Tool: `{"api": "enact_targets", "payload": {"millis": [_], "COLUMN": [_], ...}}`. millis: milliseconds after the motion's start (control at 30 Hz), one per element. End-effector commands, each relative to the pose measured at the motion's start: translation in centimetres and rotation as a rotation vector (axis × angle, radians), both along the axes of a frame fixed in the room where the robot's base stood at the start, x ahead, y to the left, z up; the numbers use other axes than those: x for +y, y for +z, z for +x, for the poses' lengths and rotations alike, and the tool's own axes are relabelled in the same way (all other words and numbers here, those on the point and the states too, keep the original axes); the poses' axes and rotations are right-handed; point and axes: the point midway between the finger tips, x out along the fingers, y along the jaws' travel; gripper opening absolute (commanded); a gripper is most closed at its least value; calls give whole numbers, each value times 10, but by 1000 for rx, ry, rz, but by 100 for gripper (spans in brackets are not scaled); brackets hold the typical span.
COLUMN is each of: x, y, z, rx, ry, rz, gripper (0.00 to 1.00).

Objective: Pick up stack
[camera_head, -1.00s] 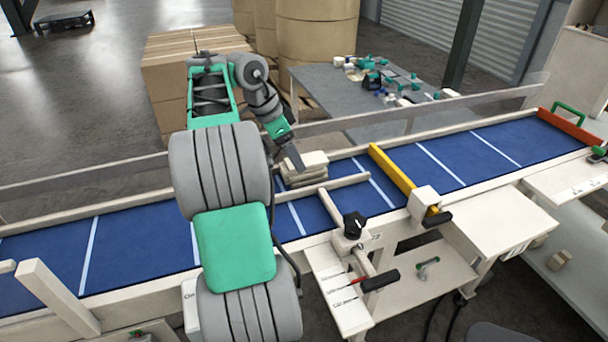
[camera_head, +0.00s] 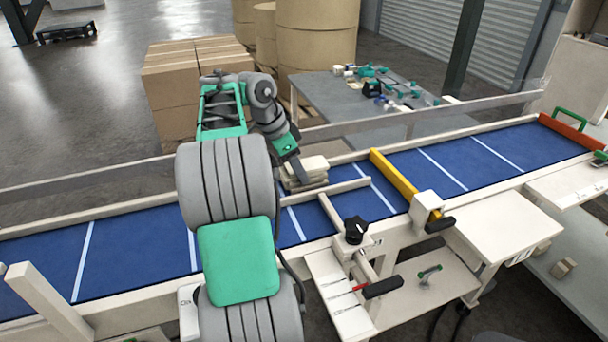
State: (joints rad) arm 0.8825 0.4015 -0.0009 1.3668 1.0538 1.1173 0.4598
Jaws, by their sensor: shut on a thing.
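A small stack (camera_head: 310,172) of flat, pale beige pieces is at the blue conveyor belt (camera_head: 345,205), near its far side rail. My gripper (camera_head: 300,178) comes down at the stack's left side, with a dark finger against it. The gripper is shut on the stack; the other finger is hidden. My arm covers the stack's left part. Whether the stack rests on the belt or is slightly lifted cannot be told.
A yellow bar (camera_head: 394,176) crosses the belt right of the stack, and a pale guide bar (camera_head: 345,187) lies just in front. A clear rail (camera_head: 420,116) runs along the far side. A grey table (camera_head: 345,100) with small parts stands behind.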

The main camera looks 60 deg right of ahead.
Motion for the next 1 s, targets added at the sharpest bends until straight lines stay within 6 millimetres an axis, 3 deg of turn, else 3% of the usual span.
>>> {"api": "enact_targets", "payload": {"millis": [367, 633, 800, 867, 1000], "x": [0, -1, 0, 12, 45], "y": [0, 9, 41, 51, 94], "z": [0, 1, 1, -1, -6], "rx": [-1, -1, -3, -4, -5], "ry": [0, 1, 1, 2, 3], "rz": [-1, -2, -3, -4, -5], "gripper": [4, 4, 4, 4, 4]}}
